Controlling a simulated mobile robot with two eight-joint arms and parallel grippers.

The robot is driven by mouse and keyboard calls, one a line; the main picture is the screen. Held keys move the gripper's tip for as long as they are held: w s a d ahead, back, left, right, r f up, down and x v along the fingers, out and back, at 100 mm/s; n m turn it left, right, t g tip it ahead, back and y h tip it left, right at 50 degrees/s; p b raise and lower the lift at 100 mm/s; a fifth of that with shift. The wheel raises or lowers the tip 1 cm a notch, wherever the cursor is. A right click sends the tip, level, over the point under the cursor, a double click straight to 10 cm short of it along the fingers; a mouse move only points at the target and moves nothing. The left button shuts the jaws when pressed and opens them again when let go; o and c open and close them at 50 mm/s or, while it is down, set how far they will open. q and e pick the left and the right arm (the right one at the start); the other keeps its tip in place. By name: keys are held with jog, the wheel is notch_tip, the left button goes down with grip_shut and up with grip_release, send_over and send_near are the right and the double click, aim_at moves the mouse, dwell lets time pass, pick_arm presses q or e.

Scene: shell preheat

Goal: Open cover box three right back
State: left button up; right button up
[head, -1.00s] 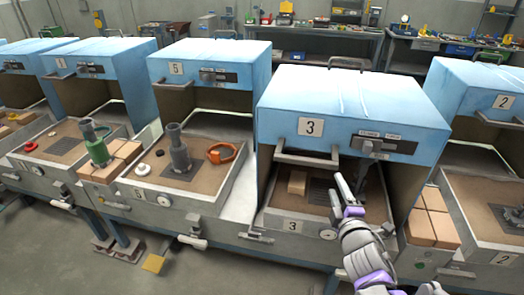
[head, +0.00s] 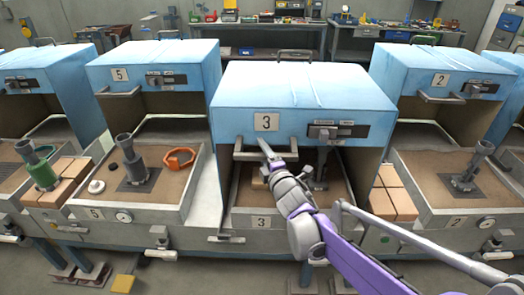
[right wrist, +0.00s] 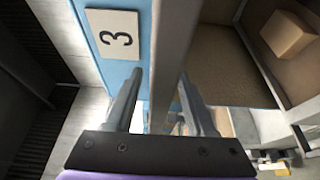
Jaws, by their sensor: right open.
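Box three has a blue cover (head: 300,92) with a number 3 plate (head: 266,122) on its front. The cover sits above a sand-coloured tray (head: 262,222), and the front between them is open. A grey bar handle (head: 240,155) runs along the cover's lower front edge. My right gripper (head: 268,150) is at this handle. In the right wrist view, the right gripper (right wrist: 160,95) has its fingers apart, with the grey handle bar (right wrist: 172,55) running between them; contact cannot be told. The number plate (right wrist: 116,36) shows beside it. My left gripper is out of view.
A latch (head: 325,132) is on the cover front right of the handle. Inside the tray are a block (head: 258,183) and a dark upright post (head: 321,168). Box five (head: 150,75) stands left and box two (head: 440,70) right. Bricks (head: 392,195) lie between boxes.

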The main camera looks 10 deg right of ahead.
jog(key=shift+w, duration=0.25)
grip_shut()
dwell(1.4)
